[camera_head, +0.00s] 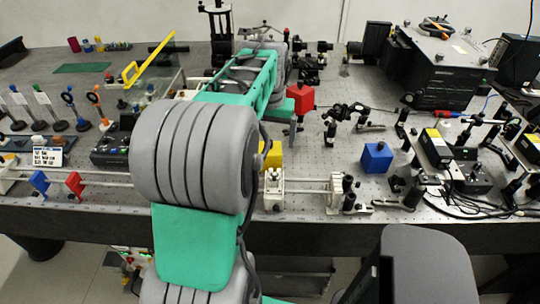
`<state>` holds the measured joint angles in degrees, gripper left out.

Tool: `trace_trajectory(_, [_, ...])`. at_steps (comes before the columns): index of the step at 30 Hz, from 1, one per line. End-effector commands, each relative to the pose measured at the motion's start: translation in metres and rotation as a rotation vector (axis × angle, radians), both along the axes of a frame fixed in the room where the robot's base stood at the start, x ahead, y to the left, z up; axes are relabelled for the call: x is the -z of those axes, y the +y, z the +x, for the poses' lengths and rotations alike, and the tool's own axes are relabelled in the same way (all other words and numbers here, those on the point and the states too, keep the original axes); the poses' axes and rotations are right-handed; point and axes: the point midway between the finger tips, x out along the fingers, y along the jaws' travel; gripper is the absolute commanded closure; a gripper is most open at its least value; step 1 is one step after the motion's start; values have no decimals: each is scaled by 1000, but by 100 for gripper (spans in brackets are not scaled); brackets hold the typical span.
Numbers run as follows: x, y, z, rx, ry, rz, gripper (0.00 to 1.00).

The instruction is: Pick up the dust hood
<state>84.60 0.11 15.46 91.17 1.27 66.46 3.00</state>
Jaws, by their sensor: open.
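A clear panel (158,87) with a slanting yellow edge bar (152,59) and a yellow handle (130,73) stands on the left part of the bench. It may be the dust hood, but I cannot tell for certain. Its right side lies close to my green arm link, and I cannot tell whether they touch. My arm reaches up over the middle of the bench. My gripper does not show clearly; my own arm links hide the space around its end. I see nothing held.
A red block (301,97) and a blue block (376,158) stand right of my arm. A yellow block (271,154) is partly behind it. Posts and optics crowd the left (75,108) and right. A black instrument box (440,65) stands at back right.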

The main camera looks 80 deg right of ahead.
Motion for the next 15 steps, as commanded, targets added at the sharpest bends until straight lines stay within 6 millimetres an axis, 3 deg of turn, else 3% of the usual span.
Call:
trace_trajectory(9, [51, -3, 4, -2, 0, 3, 8])
trace_trajectory(15, [63, -5, 4, -3, -1, -2, 8])
